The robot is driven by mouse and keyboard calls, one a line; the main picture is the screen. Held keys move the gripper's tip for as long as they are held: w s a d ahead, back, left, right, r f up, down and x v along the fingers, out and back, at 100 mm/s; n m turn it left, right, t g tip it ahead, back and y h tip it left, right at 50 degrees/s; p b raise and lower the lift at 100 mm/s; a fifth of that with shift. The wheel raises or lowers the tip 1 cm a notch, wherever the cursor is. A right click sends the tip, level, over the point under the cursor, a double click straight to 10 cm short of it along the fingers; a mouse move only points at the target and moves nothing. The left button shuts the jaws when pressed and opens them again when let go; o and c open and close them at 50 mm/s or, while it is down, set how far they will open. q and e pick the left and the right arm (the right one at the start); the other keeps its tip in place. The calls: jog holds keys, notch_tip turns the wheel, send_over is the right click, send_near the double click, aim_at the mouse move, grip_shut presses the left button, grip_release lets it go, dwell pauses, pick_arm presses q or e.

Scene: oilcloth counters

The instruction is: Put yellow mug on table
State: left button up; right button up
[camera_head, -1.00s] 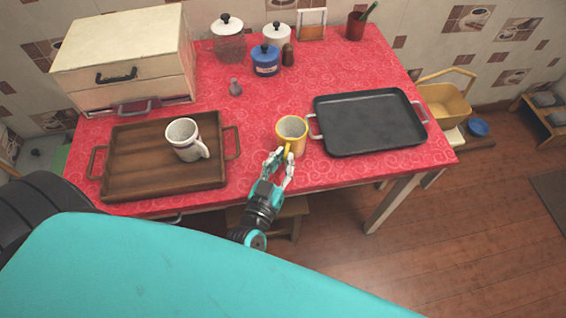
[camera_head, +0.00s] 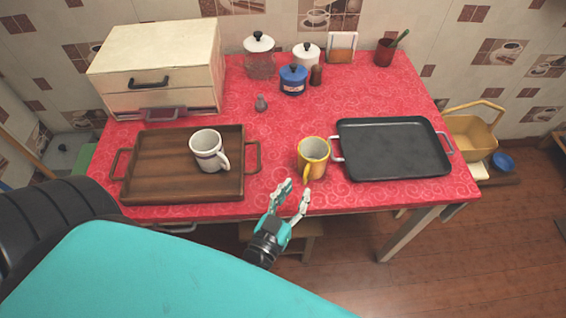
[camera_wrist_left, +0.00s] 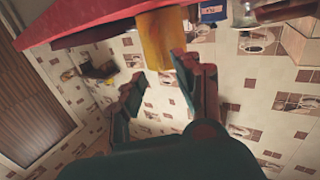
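The yellow mug (camera_head: 313,157) stands upright on the red-covered table (camera_head: 300,112), near its front edge between the two trays. Its handle faces the front. My left gripper (camera_head: 296,188) is open and empty just in front of the mug, near the table's front edge. A small gap seems to separate its fingertips from the mug. In the left wrist view, the yellow mug (camera_wrist_left: 160,38) appears beyond the spread fingers of the gripper (camera_wrist_left: 157,70). My right gripper is not in view.
A wooden tray (camera_head: 140,180) holding a white mug (camera_head: 207,152) lies left of the yellow mug. A black tray (camera_head: 393,148) lies close on its right. A drawer box (camera_head: 160,62), a blue jar (camera_head: 293,80) and other containers stand behind. The table's middle has bare cloth.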

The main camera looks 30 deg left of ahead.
pick_arm(q)
jog(key=s, duration=0.8)
jog(key=s+d+f+m+g+h, duration=0.2)
jog(key=s+f+g, duration=0.15)
jog(key=f, duration=1.05)
jog(key=s+d+f+m+g+h, duration=0.15)
jog(key=f+g, duration=0.25)
jog(key=f, duration=1.1)
jog(key=s+a+f+g+y, duration=0.1)
jog(key=s+a+f+g, duration=0.3)
jog(key=s+f, duration=0.4)
jog(key=s+a+f+g+y, duration=0.1)
jog(key=s+a+f+g, duration=0.4)
jog(key=s+f, duration=0.4)
jog(key=shift+s+a+f+b, duration=0.3)
jog(key=shift+a+f, duration=0.25)
jog(key=shift+a, duration=0.1)
